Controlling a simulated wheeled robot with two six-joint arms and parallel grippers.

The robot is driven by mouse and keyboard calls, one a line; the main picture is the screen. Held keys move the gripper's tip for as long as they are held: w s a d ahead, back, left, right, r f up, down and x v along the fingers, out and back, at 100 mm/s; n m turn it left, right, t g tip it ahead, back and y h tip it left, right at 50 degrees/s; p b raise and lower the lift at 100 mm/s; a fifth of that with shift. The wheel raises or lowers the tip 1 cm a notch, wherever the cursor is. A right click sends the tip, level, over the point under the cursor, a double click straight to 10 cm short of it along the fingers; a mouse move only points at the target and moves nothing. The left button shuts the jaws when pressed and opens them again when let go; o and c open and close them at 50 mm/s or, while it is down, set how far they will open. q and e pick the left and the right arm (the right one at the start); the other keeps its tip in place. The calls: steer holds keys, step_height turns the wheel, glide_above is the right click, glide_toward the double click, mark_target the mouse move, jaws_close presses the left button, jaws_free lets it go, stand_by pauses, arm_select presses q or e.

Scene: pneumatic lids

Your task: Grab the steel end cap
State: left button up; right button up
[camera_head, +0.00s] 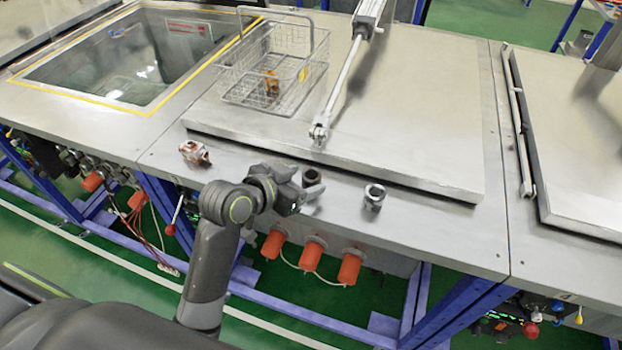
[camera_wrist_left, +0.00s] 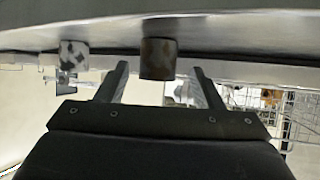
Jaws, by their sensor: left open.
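Two short hollow cylinders stand on the metal bench front. The shiny silvery one, which looks like the steel end cap (camera_head: 374,197), is right of my left gripper (camera_head: 305,190). A darker brownish cylinder (camera_head: 311,178) stands just beyond the gripper's tips. In the left wrist view, which is upside down, the brownish cylinder (camera_wrist_left: 157,58) shows between the two spread fingers (camera_wrist_left: 162,72); I cannot tell how far in it is. The silvery cap (camera_wrist_left: 73,54) shows outside the fingers, at the left. My left gripper is open and empty. My right gripper is not in view.
A reddish and silver fitting (camera_head: 195,152) lies left of the gripper. A raised flat lid (camera_head: 420,120) with a pneumatic rod (camera_head: 340,85) is behind, carrying a wire basket (camera_head: 262,98) with a brownish part inside. An open tank (camera_head: 140,60) is at the far left.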

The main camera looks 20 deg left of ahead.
mark_target(305, 179)
arm_select(q)
steer(key=shift+x, duration=1.55)
steer(key=shift+d+r, duration=0.1)
steer(key=shift+d, duration=0.05)
steer(key=shift+r, duration=0.1)
steer(key=c, duration=1.3)
